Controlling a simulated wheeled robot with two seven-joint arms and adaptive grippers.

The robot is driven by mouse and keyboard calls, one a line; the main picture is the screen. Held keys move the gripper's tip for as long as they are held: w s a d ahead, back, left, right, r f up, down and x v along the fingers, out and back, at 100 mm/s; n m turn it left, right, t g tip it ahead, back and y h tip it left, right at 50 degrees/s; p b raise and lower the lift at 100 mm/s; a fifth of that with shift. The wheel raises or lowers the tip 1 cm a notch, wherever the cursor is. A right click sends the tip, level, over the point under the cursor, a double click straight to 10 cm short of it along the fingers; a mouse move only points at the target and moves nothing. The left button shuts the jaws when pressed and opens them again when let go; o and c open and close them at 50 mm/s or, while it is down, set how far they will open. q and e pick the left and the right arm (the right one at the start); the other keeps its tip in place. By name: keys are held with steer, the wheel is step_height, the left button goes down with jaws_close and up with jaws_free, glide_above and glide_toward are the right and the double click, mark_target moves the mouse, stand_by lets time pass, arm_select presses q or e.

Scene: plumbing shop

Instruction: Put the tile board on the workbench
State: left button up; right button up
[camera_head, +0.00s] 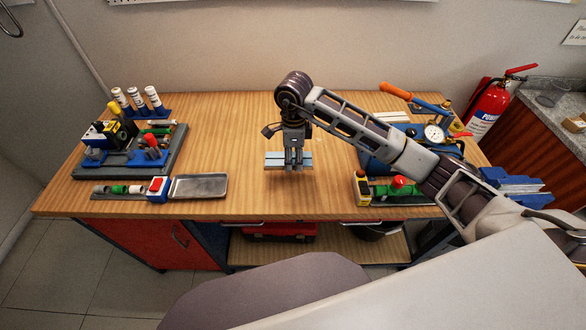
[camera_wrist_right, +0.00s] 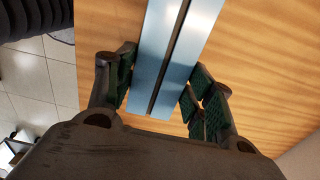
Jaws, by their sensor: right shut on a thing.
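The tile board (camera_head: 273,161) shows as a small light-blue piece with a dark line along it, over the clear middle of the workbench (camera_head: 250,125). My right gripper (camera_head: 293,163) points down and is shut on it. In the right wrist view, the tile board (camera_wrist_right: 155,60) appears as two pale-blue strips with a dark gap, between the fingers of my right gripper (camera_wrist_right: 160,95). The wooden bench top lies behind it. I cannot tell whether the board touches the bench top. My left gripper is not in view.
On the left stand a dark fixture board (camera_head: 170,160) with fittings and a metal tray (camera_head: 199,187). On the right are a blue gauge unit (camera_head: 380,160), a green-and-red valve piece (camera_head: 398,187) and a blue vise (camera_head: 515,185). The bench middle is free.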

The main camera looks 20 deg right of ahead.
mark_target(293, 176)
steer(key=shift+f, duration=1.4)
steer(key=shift+f+p, duration=0.4)
steer(key=shift+f, duration=1.5)
steer(key=shift+f, duration=0.15)
steer(key=o, duration=1.1)
steer(key=shift+o, duration=0.2)
